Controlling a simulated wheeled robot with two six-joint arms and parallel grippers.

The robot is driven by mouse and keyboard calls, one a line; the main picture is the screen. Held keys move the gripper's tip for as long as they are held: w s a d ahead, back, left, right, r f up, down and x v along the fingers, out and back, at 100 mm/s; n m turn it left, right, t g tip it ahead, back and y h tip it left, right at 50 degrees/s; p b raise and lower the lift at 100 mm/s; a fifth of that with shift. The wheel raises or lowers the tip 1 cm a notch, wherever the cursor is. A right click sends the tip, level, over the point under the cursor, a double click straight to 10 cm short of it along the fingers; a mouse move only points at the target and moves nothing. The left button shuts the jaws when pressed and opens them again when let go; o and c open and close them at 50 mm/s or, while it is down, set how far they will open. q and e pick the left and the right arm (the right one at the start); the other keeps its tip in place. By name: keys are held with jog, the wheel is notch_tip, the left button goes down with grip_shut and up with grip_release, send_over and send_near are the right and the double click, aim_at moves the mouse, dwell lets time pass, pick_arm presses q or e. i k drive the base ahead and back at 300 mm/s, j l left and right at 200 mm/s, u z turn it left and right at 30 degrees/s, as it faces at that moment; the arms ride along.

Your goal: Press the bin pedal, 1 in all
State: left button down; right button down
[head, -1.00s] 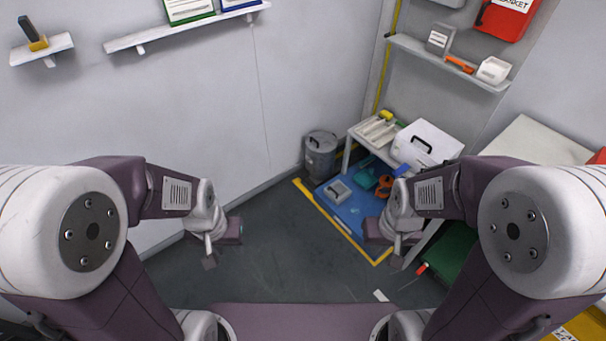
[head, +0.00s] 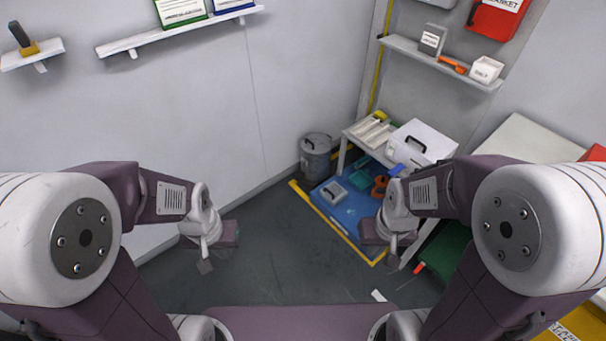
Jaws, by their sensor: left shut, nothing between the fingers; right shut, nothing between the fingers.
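A grey lidded bin (head: 316,157) stands on the floor in the corner by the back wall, left of a white table. Its pedal is too small to make out. My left gripper (head: 206,266) is shut and empty, low in front of the left wall and well apart from the bin. My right gripper (head: 393,262) is shut and empty, in front of the blue mat and apart from the bin.
A blue mat with a yellow border (head: 352,212) holds a grey box and tools beside the bin. A white table (head: 363,141) carries a white case (head: 421,145). A green box (head: 446,250) stands at right. The dark floor (head: 285,255) between my grippers is clear.

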aim_at(298, 175)
jog(key=i+j+u, duration=0.25)
jog(key=i, duration=0.95)
jog(key=i+l+u, duration=0.25)
jog(key=i, duration=0.9)
jog(key=i+j, duration=0.05)
